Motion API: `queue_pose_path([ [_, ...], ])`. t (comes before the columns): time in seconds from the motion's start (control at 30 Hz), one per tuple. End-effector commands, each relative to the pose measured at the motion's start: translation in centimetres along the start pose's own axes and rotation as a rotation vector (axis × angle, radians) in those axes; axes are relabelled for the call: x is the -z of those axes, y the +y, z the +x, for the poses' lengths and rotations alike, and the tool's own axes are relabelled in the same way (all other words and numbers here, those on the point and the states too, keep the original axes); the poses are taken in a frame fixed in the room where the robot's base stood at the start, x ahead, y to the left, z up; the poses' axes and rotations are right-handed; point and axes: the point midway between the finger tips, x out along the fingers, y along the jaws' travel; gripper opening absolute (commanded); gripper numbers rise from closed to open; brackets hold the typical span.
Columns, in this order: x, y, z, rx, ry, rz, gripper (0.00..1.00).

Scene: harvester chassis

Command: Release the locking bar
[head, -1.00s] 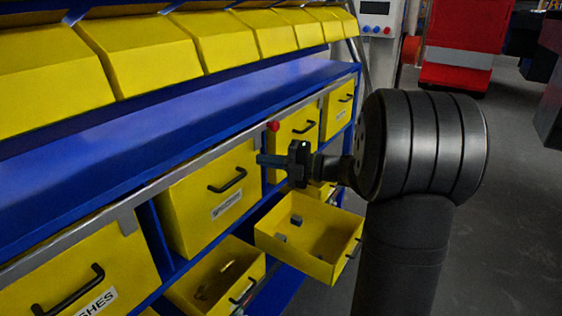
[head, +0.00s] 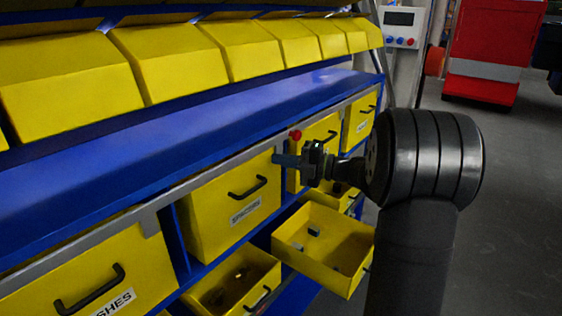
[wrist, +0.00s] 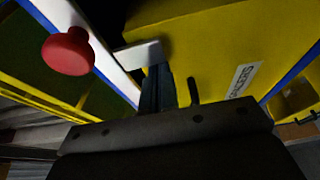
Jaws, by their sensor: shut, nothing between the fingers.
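The locking bar (head: 217,180) is a long grey strip along the front edge of the blue bench, above the yellow drawers, with tabs hanging over their fronts. A red knob (head: 295,135) stands on it near my gripper. In the wrist view the bar (wrist: 88,40) is pale, with the red knob (wrist: 68,52) at upper left and a pale tab (wrist: 140,54) reaching over a drawer front. My gripper (head: 278,159) is shut and empty, below and left of the knob. Its fingers (wrist: 160,85) lie close to the tab; contact is unclear.
The closed yellow drawer (head: 230,215) behind the fingers has a black handle. Sloped yellow bins (head: 165,65) stand above the bench (head: 180,135).

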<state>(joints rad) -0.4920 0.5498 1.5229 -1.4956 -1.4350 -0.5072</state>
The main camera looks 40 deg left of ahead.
Motion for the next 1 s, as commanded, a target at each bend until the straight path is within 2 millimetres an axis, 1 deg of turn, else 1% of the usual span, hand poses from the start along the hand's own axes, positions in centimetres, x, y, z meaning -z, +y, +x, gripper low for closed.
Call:
queue_pose_path([
  [0.1, -1.9, -0.1, -0.7, 0.0, -0.001, 0.0, 0.0],
  [0.2, -3.4, -0.1, -1.2, 0.0, -0.002, 0.0, 0.0],
  [0.3, -4.2, -0.1, -1.5, 0.0, -0.002, 0.001, 0.0],
  [0.4, -4.5, 0.0, -1.6, 0.0, -0.001, 0.0, 0.0],
  [0.77, -4.3, 0.0, -1.5, 0.0, -0.004, 0.0, 0.0],
  [0.87, -3.4, 0.1, -1.2, 0.0, -0.002, 0.0, 0.0],
  [0.97, -1.7, 0.1, -0.6, 0.0, 0.002, 0.0, 0.0],
  [1.0, -0.9, 0.1, -0.3, 0.0, 0.003, 0.0, 0.0],
])
